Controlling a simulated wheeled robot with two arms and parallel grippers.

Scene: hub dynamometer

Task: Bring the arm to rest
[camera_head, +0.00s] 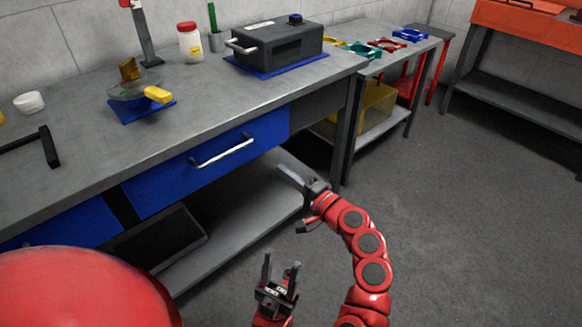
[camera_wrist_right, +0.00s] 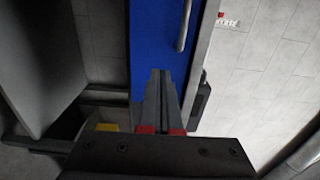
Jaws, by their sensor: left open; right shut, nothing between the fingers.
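My right gripper (camera_head: 291,176) is shut and empty at the end of the red arm. In the head view it shows in front of the workbench, over the lower shelf and below the blue drawer (camera_head: 215,165). In the right wrist view its closed fingers (camera_wrist_right: 161,78) point toward the blue drawer front (camera_wrist_right: 150,40), with the silver handle (camera_wrist_right: 184,22) above and to the right. I cannot tell the exact gap to the bench. My left gripper (camera_head: 281,268) is open and empty, lower in the head view, above the grey floor.
An orange workbench (camera_head: 530,25) stands at the back right. The floor (camera_head: 470,220) to the right is clear.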

